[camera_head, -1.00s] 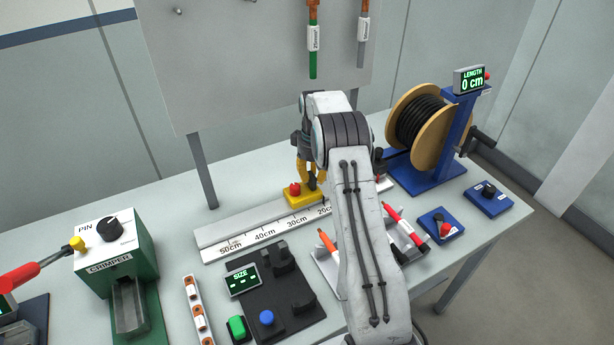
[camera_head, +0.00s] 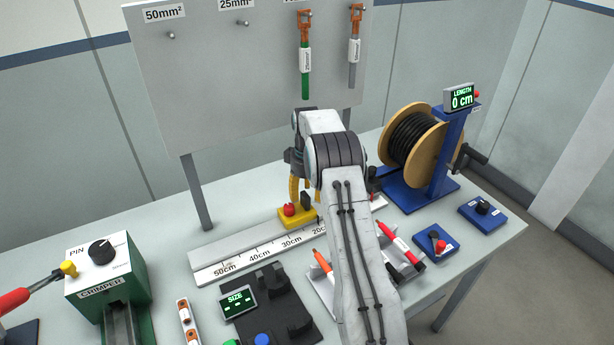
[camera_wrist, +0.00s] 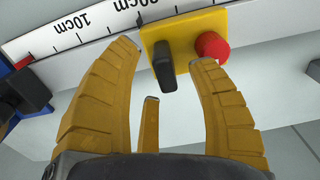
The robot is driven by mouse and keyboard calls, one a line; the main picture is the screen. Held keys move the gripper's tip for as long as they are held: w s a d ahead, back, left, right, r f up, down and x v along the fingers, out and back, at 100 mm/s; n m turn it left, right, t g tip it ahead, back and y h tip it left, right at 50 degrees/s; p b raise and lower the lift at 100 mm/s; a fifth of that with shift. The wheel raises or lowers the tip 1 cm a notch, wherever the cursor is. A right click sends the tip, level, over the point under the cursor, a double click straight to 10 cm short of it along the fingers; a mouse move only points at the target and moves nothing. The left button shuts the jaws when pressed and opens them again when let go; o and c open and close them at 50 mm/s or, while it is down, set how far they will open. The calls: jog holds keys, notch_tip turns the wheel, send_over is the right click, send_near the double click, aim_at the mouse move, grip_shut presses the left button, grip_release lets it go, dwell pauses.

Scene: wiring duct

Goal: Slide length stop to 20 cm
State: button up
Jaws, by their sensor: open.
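The yellow length stop (camera_head: 298,216) sits on the white ruler rail (camera_head: 237,257), close to the 20 cm label. In the wrist view the stop (camera_wrist: 184,31) carries a black upright tab (camera_wrist: 164,66) and a red knob (camera_wrist: 211,46). My gripper (camera_wrist: 166,62) is open, with its yellow fingers on either side of the black tab and nothing held between them. In the head view my gripper (camera_head: 300,195) is just above the stop, partly hidden by my arm. The length display (camera_head: 460,98) reads 0 cm.
A cable spool (camera_head: 413,140) on a blue stand is at the right. A tool holder with red and orange-handled tools (camera_head: 400,245) lies in front of the rail. A green crimper (camera_head: 107,280) stands at the left. A panel (camera_head: 240,75) with hanging cables rises behind.

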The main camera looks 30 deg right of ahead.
notch_tip(320, 180, up, 11)
dwell(0.5)
jog(key=shift+f, duration=0.1)
dwell(0.4)
jog(key=s+a+r+t, duration=0.2)
jog(key=s+a+r, duration=1)
jog(key=s+r, duration=0.25)
jog(key=s+a+f+t, duration=0.1)
jog(key=s+a+f, duration=0.2)
jog(key=s, duration=0.7)
jog(key=s+a+f+t, duration=0.1)
jog(key=s+a+f, duration=0.2)
jog(key=s, duration=0.7)
jog(key=shift+s+t, duration=0.3)
jog(key=shift+s, duration=0.05)
